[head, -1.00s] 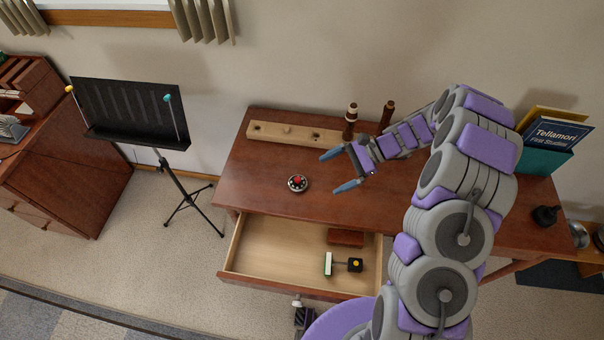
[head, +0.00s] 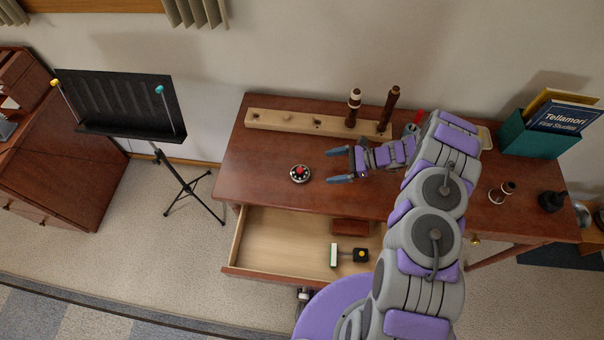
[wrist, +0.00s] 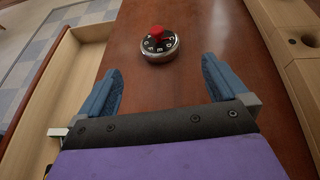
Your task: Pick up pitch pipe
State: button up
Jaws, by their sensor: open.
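The pitch pipe (head: 300,174) is a small round silver and black disc with a red knob on top. It lies on the reddish-brown desk top (head: 262,178), above the open drawer. My gripper (head: 338,166) is open and empty, to the right of the pitch pipe and apart from it, with its fingers pointing toward it. In the wrist view the pitch pipe (wrist: 160,44) sits beyond the two blue fingers (wrist: 162,82), roughly centred between them.
The open drawer (head: 256,256) holds a dark red block and a small black and white item. A wooden rack (head: 268,121) with two upright dark pieces stands at the desk's back. A music stand (head: 125,106) is at left; a teal box (head: 530,136) of books is at right.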

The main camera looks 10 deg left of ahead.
aim_at(300, 172)
jog(key=b+x, duration=0.1)
jog(key=x, duration=0.6)
jog(key=shift+a, duration=0.25)
jog(key=shift+b+x, duration=0.5)
jog(key=shift+x, duration=2.15)
jog(key=shift+s+d+r, duration=0.1)
jog(key=shift+d+r, duration=0.1)
jog(key=shift+d, duration=0.1)
jog(key=c, duration=0.6)
jog(key=shift+a, duration=0.2)
jog(key=c, duration=0.4)
